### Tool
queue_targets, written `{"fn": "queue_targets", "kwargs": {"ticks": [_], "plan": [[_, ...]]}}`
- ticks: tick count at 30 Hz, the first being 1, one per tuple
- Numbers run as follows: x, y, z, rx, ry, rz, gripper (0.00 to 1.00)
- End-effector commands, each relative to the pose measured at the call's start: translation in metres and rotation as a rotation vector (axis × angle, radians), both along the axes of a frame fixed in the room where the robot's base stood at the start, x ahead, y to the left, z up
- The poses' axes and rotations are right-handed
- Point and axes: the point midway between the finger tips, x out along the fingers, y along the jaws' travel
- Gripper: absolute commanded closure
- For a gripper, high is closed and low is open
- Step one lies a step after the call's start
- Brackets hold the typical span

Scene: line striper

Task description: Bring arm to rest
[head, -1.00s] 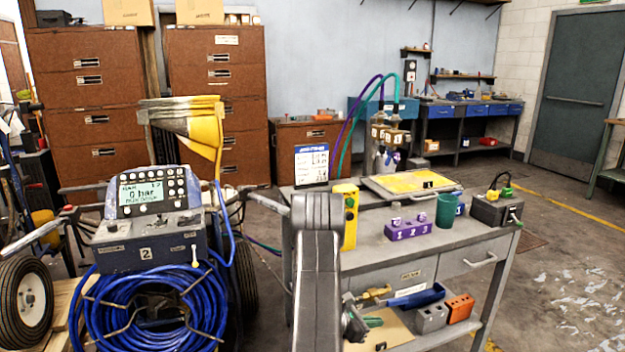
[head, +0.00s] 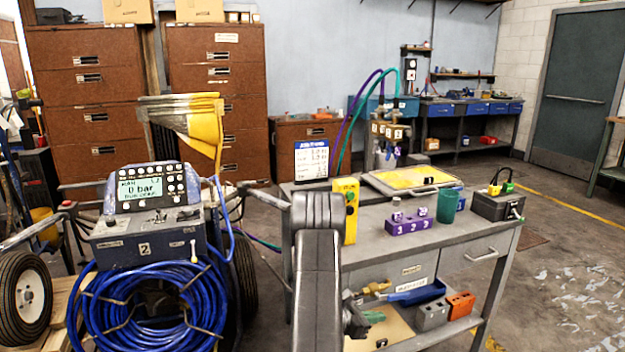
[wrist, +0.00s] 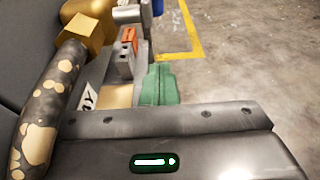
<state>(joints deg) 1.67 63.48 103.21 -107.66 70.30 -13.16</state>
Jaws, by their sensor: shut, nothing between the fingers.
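My arm link stands upright in the lower middle of the head view, in front of the grey cart (head: 400,240). My gripper (wrist: 158,85) shows in the wrist view as two green fingertips pressed together beyond its dark housing, with nothing between them. In the head view it is low beside the arm, partly hidden by the link, over the cart's lower shelf. A brass fitting (wrist: 85,25) with a spotted, worn handle lies to the left of the fingers in the wrist view. The gripper does not visibly hold it.
An orange block (head: 460,303) and a grey block (head: 431,315) stand on the lower shelf beside a blue tray (head: 418,293). A purple holder (head: 408,226), green cup (head: 447,206) and yellow button box (head: 348,208) stand on top. The striper machine (head: 150,235) is left; floor is free at right.

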Motion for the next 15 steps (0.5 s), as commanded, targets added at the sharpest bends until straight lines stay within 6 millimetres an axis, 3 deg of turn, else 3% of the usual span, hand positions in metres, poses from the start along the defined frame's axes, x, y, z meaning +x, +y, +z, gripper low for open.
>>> {"fn": "queue_targets", "kwargs": {"ticks": [15], "plan": [[0.01, -0.014, -0.013, -0.184, -0.068, 0.003, 1.0]]}}
